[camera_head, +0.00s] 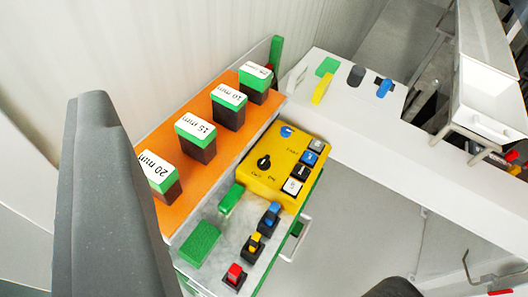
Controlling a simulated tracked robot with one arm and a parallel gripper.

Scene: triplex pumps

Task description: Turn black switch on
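The black switch (264,162) is a round knob on the left part of the top face of a yellow control box (247,178). Small lettering is printed below the knob; I cannot tell clearly which position it is set to. My gripper (245,190) is open and empty. One grey finger stands large at the left, and only the dark tip of the other shows at the bottom edge. The box lies between and beyond the fingers, and neither finger touches the switch.
Blue, black and white buttons (309,158) share the box. Left of it, an orange board (190,128) holds several green-topped labelled blocks.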

